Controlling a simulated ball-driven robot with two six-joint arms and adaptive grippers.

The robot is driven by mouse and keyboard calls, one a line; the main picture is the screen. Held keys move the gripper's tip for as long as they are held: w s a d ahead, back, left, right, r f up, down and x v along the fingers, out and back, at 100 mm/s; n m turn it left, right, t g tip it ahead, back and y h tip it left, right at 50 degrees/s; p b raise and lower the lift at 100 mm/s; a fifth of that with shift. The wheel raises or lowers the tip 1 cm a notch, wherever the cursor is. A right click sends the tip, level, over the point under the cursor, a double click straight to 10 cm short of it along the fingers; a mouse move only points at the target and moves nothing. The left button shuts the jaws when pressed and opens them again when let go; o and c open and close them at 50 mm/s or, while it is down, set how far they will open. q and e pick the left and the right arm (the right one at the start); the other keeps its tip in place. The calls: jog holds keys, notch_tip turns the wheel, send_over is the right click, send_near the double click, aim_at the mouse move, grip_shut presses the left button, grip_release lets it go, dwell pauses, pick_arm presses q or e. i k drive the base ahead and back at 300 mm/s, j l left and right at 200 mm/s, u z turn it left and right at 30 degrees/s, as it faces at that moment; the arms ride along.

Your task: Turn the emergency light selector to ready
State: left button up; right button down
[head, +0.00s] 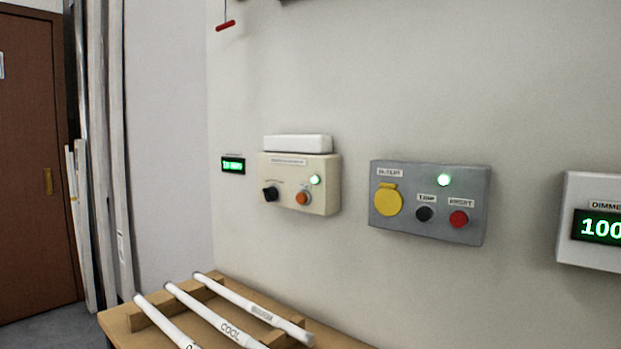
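A cream control box (325,186) is mounted on the wall, with a white light bar (297,144) on top of it. A black selector knob (270,194) sits at the lower left of the box's front, and an orange button (302,198) is to its right. A green lamp (315,180) is lit at the upper right. The label texts are too small to read, so I cannot tell the knob's setting. Neither of my grippers is in view.
A grey box (430,232) with a yellow cover and two buttons hangs to the right. A dimmer box (592,258) reads 100. A small green display (233,165) is on the left. Below, a wooden table (118,326) holds a rack of white tubes (253,307).

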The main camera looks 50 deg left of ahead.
aim_at(270, 194)
jog(key=u, duration=1.75)
jog(key=k+j, duration=0.05)
